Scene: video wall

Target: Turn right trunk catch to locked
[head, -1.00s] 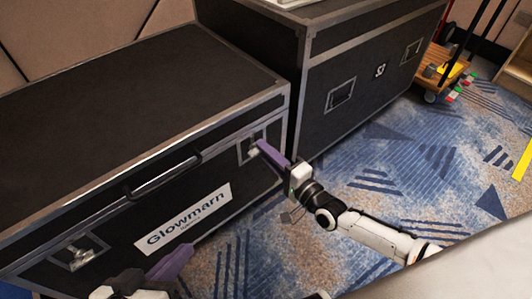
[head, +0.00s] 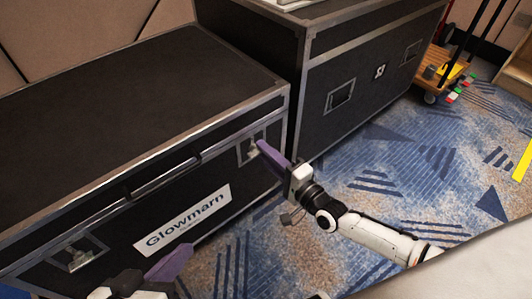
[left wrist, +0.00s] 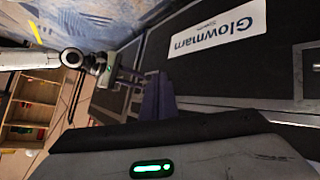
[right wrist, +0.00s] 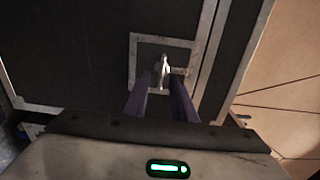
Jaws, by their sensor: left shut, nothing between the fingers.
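The right trunk catch (head: 252,148) is a small metal catch in a recessed plate on the black trunk's front, near its right end. In the right wrist view the catch (right wrist: 162,68) shows its metal tab standing roughly upright. My right gripper (head: 263,147) is right at this catch. Its purple fingers (right wrist: 160,88) are apart, with the tab at the gap between their tips; I cannot tell whether they touch it. My left gripper (head: 182,258) is shut and empty, low in front of the trunk; its fingers (left wrist: 155,95) also show in the left wrist view.
The black trunk (head: 130,105) has a left catch (head: 78,256), a bar handle (head: 165,177) and a "Glowmarn" label (head: 183,220). A second black case (head: 370,80) stands close on the right. A cart (head: 440,70) is beyond. Patterned carpet (head: 400,165) is open to the right.

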